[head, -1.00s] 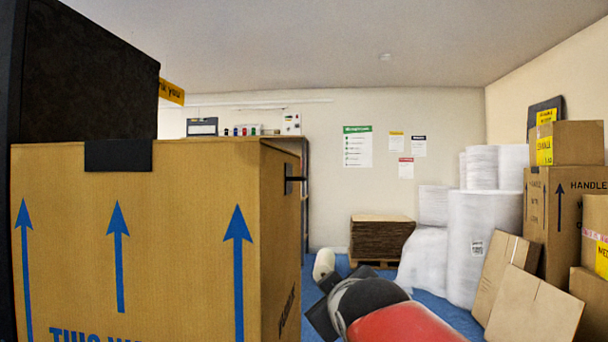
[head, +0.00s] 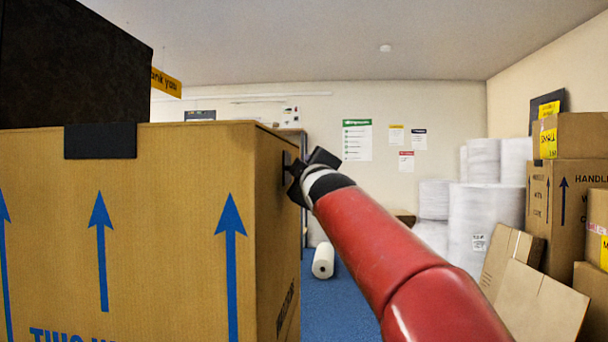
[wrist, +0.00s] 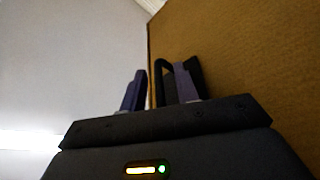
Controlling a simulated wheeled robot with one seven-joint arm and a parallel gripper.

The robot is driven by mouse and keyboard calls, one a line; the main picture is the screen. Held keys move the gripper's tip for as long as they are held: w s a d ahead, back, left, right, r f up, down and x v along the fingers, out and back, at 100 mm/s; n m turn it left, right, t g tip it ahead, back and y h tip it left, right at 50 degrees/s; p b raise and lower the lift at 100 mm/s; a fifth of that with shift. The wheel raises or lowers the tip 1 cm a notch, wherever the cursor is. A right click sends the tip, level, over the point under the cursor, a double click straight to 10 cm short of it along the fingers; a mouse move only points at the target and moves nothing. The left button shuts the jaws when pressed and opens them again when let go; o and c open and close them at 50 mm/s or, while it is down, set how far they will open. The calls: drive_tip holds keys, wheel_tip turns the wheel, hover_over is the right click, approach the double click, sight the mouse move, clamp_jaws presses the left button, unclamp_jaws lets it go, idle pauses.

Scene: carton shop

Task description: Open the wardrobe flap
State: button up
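The wardrobe is a tall brown carton (head: 165,220) with blue arrows on its front, filling the left of the head view. A black tab (head: 100,140) sits on its top front edge. A black handle (head: 286,168) is on its right side face, and a black loop-like piece (wrist: 163,72) on the brown board shows in the wrist view. My gripper (head: 297,170) is at this handle, its tips partly hidden. In the wrist view my gripper (wrist: 157,85) has its fingers apart, the right one overlapping the black piece. I cannot tell whether they touch.
A large black panel (head: 70,65) stands above the carton at left. A white roll (head: 323,260) lies on the blue floor. Wrapped white rolls (head: 485,225) and stacked cartons (head: 565,205) stand at right.

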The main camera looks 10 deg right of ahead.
drive_tip(key=shift+w+r, duration=0.1)
drive_tip(key=shift+w, duration=0.25)
drive_tip(key=shift+c, duration=0.3)
clamp_jaws()
drive_tip(key=shift+r, duration=0.1)
drive_tip(key=shift+s+d, duration=0.1)
